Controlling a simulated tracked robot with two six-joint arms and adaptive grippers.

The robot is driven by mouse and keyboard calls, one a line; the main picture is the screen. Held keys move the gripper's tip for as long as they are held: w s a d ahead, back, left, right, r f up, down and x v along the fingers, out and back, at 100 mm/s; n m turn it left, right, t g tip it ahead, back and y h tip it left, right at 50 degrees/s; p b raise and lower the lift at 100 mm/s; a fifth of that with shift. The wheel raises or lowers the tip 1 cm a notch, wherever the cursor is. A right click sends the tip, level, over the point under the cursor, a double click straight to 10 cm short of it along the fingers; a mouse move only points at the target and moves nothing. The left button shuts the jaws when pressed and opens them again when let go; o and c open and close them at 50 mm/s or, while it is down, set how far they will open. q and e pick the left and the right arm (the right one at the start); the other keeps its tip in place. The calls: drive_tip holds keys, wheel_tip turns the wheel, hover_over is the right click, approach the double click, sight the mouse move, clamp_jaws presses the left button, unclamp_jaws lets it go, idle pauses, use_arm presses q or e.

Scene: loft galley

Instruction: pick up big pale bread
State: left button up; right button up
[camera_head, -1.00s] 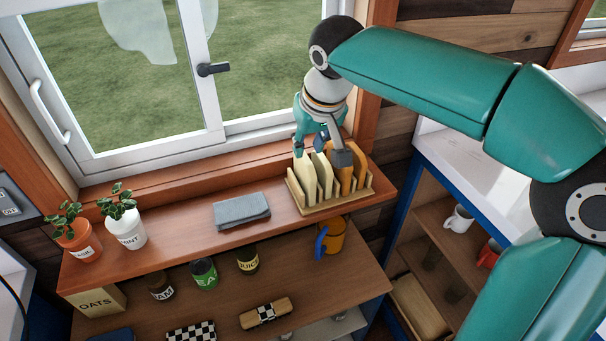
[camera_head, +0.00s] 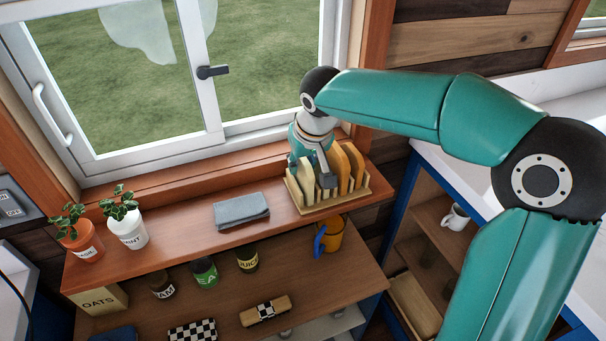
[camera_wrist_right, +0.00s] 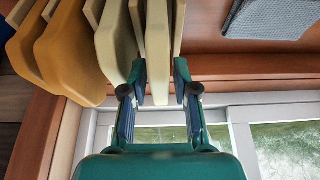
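A wooden rack (camera_head: 338,203) on the windowsill shelf holds several upright slices. Two are pale, at the left, and two orange-brown (camera_head: 356,168), at the right. My right gripper (camera_head: 310,172) reaches down over the leftmost pale bread (camera_head: 306,181). In the right wrist view this pale bread (camera_wrist_right: 158,40) stands between the two fingers, with a narrow gap beside it, so the gripper looks open around it. One finger partly hides the slices in the head view. My left gripper is out of view.
The orange-brown slices stand close beside the pale ones. A grey cloth (camera_head: 241,209) lies left of the rack, and two potted plants (camera_head: 127,228) stand further left. The window (camera_head: 130,80) is behind. A lower shelf holds jars and an orange mug (camera_head: 331,236).

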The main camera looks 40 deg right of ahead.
drive_tip(key=shift+f+b, duration=0.25)
drive_tip(key=shift+b, duration=0.05)
idle(0.5)
clamp_jaws()
